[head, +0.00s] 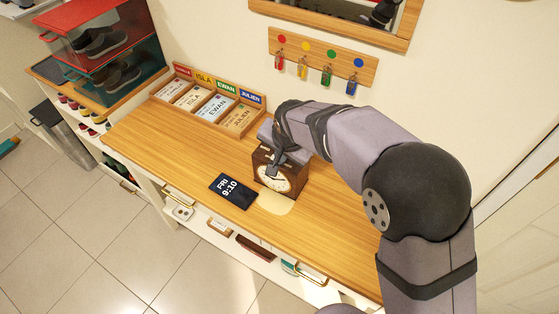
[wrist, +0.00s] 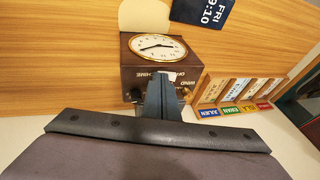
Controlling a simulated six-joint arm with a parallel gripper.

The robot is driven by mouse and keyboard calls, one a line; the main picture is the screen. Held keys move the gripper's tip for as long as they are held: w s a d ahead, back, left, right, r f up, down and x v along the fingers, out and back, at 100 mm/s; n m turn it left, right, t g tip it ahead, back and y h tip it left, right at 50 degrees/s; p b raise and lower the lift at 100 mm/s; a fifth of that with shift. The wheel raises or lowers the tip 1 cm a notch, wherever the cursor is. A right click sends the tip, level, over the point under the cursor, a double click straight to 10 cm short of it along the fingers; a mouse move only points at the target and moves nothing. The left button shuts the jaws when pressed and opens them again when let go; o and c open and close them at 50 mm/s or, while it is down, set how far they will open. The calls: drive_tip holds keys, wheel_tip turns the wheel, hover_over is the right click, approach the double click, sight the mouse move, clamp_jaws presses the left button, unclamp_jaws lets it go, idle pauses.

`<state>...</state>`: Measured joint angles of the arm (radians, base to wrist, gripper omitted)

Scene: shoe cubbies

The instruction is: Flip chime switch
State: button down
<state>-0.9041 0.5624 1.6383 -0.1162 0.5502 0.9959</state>
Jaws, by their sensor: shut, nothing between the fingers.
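A dark brown clock (head: 263,160) with a round cream face (head: 280,179) stands on the wooden counter. In the wrist view the clock (wrist: 140,78) shows its face and a dark panel with small pale lettering, including what looks like CHIME. A small pale piece (wrist: 170,75) shows on the panel by my fingertips; I cannot tell if it is the chime switch or how it is set. My gripper (head: 272,171) is shut and empty, its fingers over the clock. In the wrist view my gripper (wrist: 163,80) covers part of the panel; contact is unclear.
A dark card reading FRI 9:10 (head: 234,191) lies left of the clock. A wooden name tray (head: 206,107) stands behind it at left. Keys hang from a wall rack (head: 322,61) behind. The counter (head: 150,132) is clear at front left.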

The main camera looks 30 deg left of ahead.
drive_tip(key=shift+s+d+f, duration=0.25)
drive_tip(key=shift+d+f, duration=0.1)
drive_tip(key=shift+f, duration=0.25)
drive_tip(key=shift+a+r, duration=0.1)
drive_tip(key=shift+a, duration=0.1)
drive_tip(key=shift+a+r, duration=0.2)
drive_tip(key=shift+a, duration=0.35)
drive_tip(key=shift+r+p, duration=0.15)
drive_tip(key=shift+p, duration=0.2)
drive_tip(key=shift+w+d+r+p, duration=0.1)
drive_tip(key=shift+r+p, duration=0.3)
drive_tip(key=shift+r, duration=0.2)
drive_tip(key=w+b+v, duration=0.1)
drive_tip(key=v, duration=1.2)
drive_tip(key=shift+d+r+b, duration=0.2)
drive_tip(key=shift+d+b, duration=0.15)
drive_tip(key=shift+d, duration=0.05)
drive_tip(key=shift+w, duration=0.1)
